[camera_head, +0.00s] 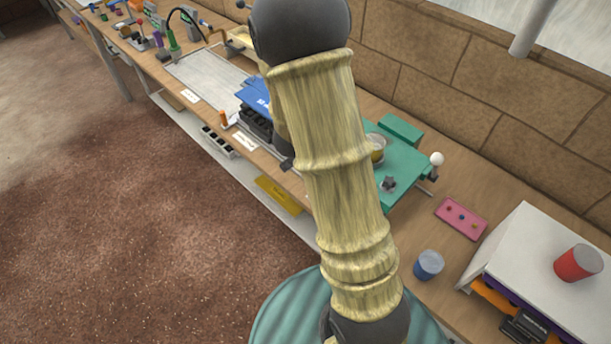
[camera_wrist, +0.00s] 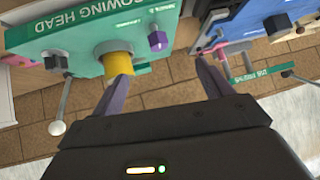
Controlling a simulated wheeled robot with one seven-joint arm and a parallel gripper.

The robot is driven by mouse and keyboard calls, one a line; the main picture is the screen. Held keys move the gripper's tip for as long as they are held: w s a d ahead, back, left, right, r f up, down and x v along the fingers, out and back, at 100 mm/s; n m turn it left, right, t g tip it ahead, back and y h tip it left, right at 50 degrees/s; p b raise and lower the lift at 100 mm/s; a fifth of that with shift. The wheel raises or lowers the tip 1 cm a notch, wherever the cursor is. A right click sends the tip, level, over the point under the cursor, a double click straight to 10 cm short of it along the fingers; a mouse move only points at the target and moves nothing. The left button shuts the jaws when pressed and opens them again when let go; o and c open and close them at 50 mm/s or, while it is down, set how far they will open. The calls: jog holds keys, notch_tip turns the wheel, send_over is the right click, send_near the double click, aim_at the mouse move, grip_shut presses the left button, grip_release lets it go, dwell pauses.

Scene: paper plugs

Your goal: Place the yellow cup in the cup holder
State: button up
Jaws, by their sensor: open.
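A yellow cup-like cylinder (camera_head: 377,155) shows on the green fixture (camera_head: 405,165), partly hidden behind my arm. In the wrist view the yellow cylinder (camera_wrist: 118,64) sits at a grey-tan round collar (camera_wrist: 107,47) on the green panel (camera_wrist: 60,38); I cannot tell whether this collar is the cup holder. My gripper (camera_wrist: 160,82) is open, with nothing between its fingers. Its left finger is close to the yellow cylinder in the picture; contact cannot be told. The right finger is apart from it. In the head view my arm hides the gripper.
A blue cup (camera_head: 429,265) stands on the wooden bench, near a pink plate (camera_head: 461,219). A red cup (camera_head: 577,262) stands on a white box top (camera_head: 530,255). A white-knobbed lever (camera_head: 436,159) sticks out of the fixture. A brick wall (camera_head: 440,60) runs behind.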

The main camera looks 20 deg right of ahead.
jog(key=s+a+r+n+y, duration=0.2)
jog(key=a+n+y, duration=0.15)
jog(key=a, duration=0.25)
jog(key=s+a+r+n+y, duration=0.2)
jog(key=s+a+n+y, duration=0.15)
jog(key=a, duration=0.25)
jog(key=s+a+r+n+g, duration=0.1)
jog(key=s+n+g, duration=0.2)
jog(key=s, duration=0.6)
jog(key=shift+a+r+n+y, duration=0.2)
jog(key=shift+a+n+y, duration=0.15)
jog(key=shift+n, duration=0.75)
jog(key=shift+s, duration=0.1)
